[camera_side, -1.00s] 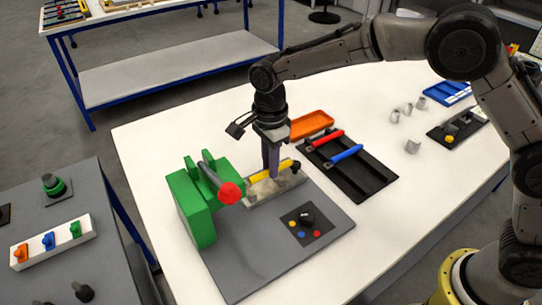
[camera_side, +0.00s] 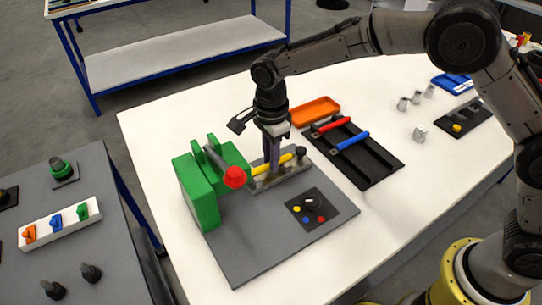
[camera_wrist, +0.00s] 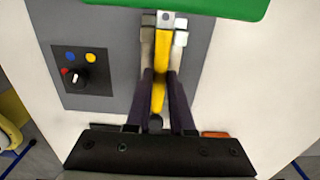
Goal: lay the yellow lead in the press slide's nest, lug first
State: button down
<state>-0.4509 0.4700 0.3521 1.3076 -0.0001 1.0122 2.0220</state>
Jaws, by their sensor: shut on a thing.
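The yellow lead (camera_side: 287,162) is held low over the grey metal press slide (camera_side: 290,175), along its length. Its black end (camera_side: 300,152) is away from the green press (camera_side: 203,185). My gripper (camera_side: 272,165) is shut on the lead. In the wrist view the yellow lead (camera_wrist: 162,50) runs between the fingers of my gripper (camera_wrist: 160,90), and its metal lug (camera_wrist: 165,18) is at the top, by the green press (camera_wrist: 220,6). The press slide's pale blocks (camera_wrist: 181,38) flank the lug. I cannot tell whether the lead rests in the nest.
A dark panel with a knob and coloured buttons (camera_side: 322,222) lies in front of the slide. A black rack (camera_side: 375,165) with red (camera_side: 330,126) and blue (camera_side: 350,141) leads is on the right. An orange tray (camera_side: 315,112) is behind. The press's red-tipped cylinder (camera_side: 235,177) is close to my gripper.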

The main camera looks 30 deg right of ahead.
jog(key=shift+f, duration=0.2)
dwell(0.3)
jog(key=c, duration=0.7)
grip_release()
jog(key=shift+r, duration=0.1)
notch_tip(320, 180, up, 14)
jog(key=shift+f, duration=0.2)
